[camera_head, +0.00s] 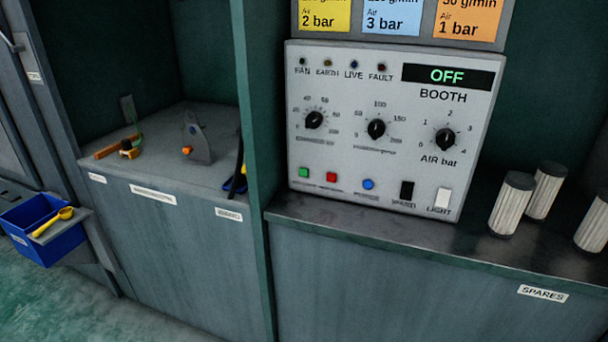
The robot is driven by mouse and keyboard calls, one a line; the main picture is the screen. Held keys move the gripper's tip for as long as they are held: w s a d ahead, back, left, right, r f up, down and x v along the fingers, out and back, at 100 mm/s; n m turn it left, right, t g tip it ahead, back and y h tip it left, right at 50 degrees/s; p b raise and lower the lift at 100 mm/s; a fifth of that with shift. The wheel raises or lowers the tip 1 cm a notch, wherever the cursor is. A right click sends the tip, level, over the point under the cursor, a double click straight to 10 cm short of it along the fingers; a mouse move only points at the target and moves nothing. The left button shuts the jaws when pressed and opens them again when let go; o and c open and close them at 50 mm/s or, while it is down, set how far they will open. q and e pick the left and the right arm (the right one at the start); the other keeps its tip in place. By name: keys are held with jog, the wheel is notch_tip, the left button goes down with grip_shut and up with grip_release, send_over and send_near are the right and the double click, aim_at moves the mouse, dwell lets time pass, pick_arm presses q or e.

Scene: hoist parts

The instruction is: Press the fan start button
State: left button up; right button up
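The control panel (335,150) is a light grey box on the right-hand counter, with a green OFF display (447,76) above the word BOOTH. A green button (305,172) and a red button (331,177) sit side by side at its lower left, with a blue button (368,184) to their right. Three black dials, a black switch (406,190) and a white LIGHT switch (442,198) are also on the panel. The FAN indicator at upper left looks dark. Neither of my grippers is in view.
Pleated filter cylinders (511,205) stand on the counter right of the panel. A green upright post (258,150) separates the panel from the left bay (200,105), which holds a grey bracket and small tools. A blue bin (40,245) with a yellow spoon hangs at far left.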

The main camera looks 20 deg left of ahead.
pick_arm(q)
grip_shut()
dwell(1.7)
